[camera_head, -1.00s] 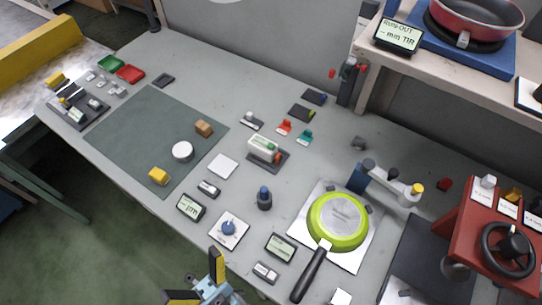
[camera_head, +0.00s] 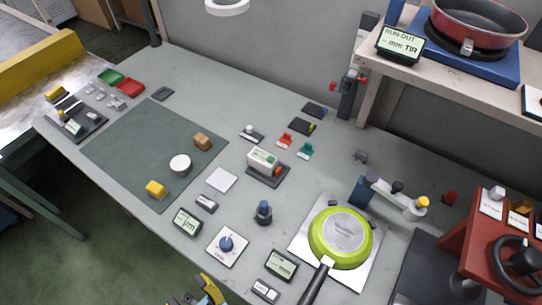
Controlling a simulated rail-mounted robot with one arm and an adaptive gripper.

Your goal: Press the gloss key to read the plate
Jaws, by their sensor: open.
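My gripper (camera_head: 198,294), with yellow-and-black fingers, shows at the bottom edge, open and empty, partly cut off, over the bench's front side. A white-and-green boxy meter (camera_head: 263,159) with a small screen and an orange-red part sits on a dark base in mid-bench. A grey display (camera_head: 281,265) lies at front centre with a small white-and-grey key block (camera_head: 264,291) below it. Another display (camera_head: 187,221) stands further left, with a similar block (camera_head: 205,203) behind it. I cannot read which key is for gloss. The lime-green pan (camera_head: 340,237) lies upside down on a white plate.
The pan's black handle (camera_head: 315,285) reaches the front edge. A red stand (camera_head: 490,240) is at right. The green mat (camera_head: 130,150) has free room.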

